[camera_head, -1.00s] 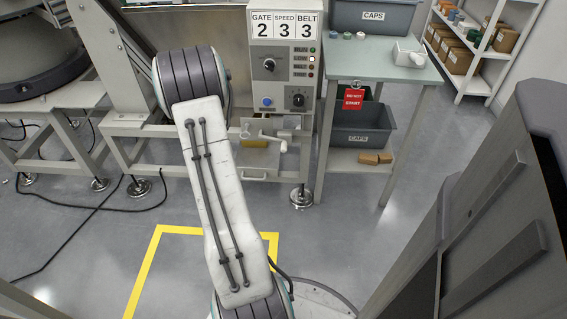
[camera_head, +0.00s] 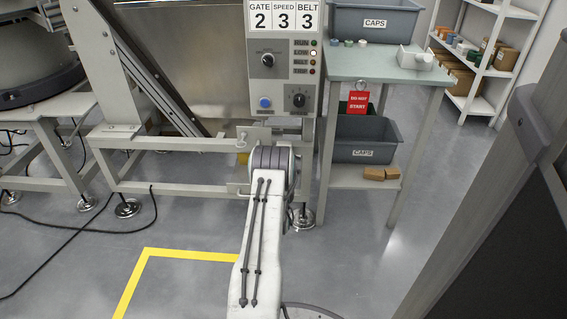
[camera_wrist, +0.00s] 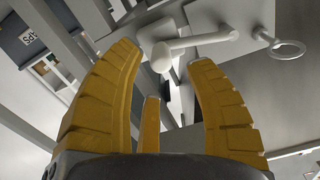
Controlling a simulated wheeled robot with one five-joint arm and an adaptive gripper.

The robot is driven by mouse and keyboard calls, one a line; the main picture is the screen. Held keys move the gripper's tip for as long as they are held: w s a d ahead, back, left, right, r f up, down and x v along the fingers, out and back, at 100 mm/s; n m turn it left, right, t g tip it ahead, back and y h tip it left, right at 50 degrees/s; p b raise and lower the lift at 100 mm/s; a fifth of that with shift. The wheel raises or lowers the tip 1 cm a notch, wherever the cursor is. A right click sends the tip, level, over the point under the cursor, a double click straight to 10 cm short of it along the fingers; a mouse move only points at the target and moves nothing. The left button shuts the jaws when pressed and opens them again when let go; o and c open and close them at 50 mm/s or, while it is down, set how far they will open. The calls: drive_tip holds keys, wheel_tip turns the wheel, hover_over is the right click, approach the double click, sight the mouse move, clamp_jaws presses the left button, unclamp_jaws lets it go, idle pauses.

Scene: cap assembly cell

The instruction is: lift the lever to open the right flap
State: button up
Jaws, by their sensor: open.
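In the wrist view my gripper (camera_wrist: 161,60) has its yellow fingers spread apart. A white lever (camera_wrist: 205,41) with a rounded end (camera_wrist: 162,56) lies just ahead of the fingertips. The rounded end appears in the gap between them, and I cannot tell whether anything touches. The lever's bar runs right to a hub on a light grey plate (camera_wrist: 225,18). I cannot make out which part is the right flap. In the head view my arm hides the lever and most of my gripper; only a bit of yellow shows beside the arm below the control panel.
A metal ring (camera_wrist: 287,49) hangs right of the lever. The control panel (camera_head: 283,75) stands above my arm. To its right is a table (camera_head: 380,66) with grey CAPS bins (camera_head: 365,140) and a red tag (camera_head: 358,102). Machine frame legs stand left; open floor lies in front.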

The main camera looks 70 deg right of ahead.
drive_tip(key=shift+b+x, duration=0.85)
drive_tip(key=shift+x, duration=1.6)
clamp_jaws()
